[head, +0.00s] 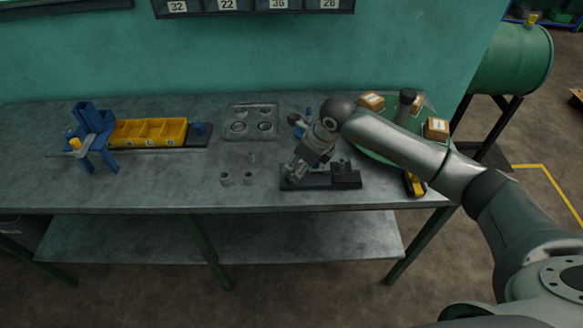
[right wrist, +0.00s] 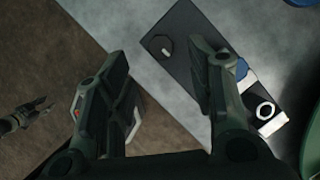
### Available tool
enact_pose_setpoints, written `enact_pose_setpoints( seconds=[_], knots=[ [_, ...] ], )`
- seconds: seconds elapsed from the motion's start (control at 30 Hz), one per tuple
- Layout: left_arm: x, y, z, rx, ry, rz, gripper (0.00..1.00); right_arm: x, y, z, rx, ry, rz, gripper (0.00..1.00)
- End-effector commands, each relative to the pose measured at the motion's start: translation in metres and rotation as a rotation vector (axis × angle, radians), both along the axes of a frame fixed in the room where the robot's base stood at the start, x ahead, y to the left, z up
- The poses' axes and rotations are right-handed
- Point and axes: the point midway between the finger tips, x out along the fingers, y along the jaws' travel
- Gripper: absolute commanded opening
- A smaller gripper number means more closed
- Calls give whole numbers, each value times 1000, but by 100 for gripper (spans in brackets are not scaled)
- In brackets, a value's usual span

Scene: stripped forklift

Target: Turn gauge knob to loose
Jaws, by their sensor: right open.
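The gauge is a long dark block (head: 320,183) near the front edge of the bench. In the right wrist view its dark top (right wrist: 185,45) carries a small round black knob (right wrist: 161,46) near one end. My right gripper (head: 293,172) points down over the left end of the gauge and hides the knob in the head view. In the right wrist view its fingers (right wrist: 162,62) are spread and empty, with the knob beyond the gap between their tips. A small pronged shape (right wrist: 30,114) at the left edge may be my left gripper; its opening is unclear.
A yellow bin row (head: 148,132) and blue fixture (head: 93,135) stand at the left. A grey tray (head: 250,121) is behind small metal cylinders (head: 237,179). A green round tray (head: 372,152) with boxes is at the right. The bench's middle left is clear.

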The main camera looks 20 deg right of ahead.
Motion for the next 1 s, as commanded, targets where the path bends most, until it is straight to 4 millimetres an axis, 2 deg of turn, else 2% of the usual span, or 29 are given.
enact_pose_setpoints(
  seconds=[0.03, 0.2, 0.33, 0.73, 0.77, 1.0],
  knots=[
    [-1, 1, 7, 1, 2, 0, 40, 2, 3, -7, 2, 5, -1, 49],
    [-1, 2, 14, 1, 2, 0, 40, 10, 9, -32, 2, 3, -2, 49],
    [-1, 1, 17, 1, 2, 0, 40, 14, 12, -43, 3, 3, -2, 49],
    [1, 0, 17, 0, -1, 1, 40, 16, 14, -52, 2, 1, 0, 49],
    [1, -1, 17, 0, -1, 1, 40, 16, 14, -52, 2, 1, 0, 48],
    [3, -3, 18, -4, -4, 2, 40, 16, 14, -51, 2, 1, 0, 17]
  ],
)
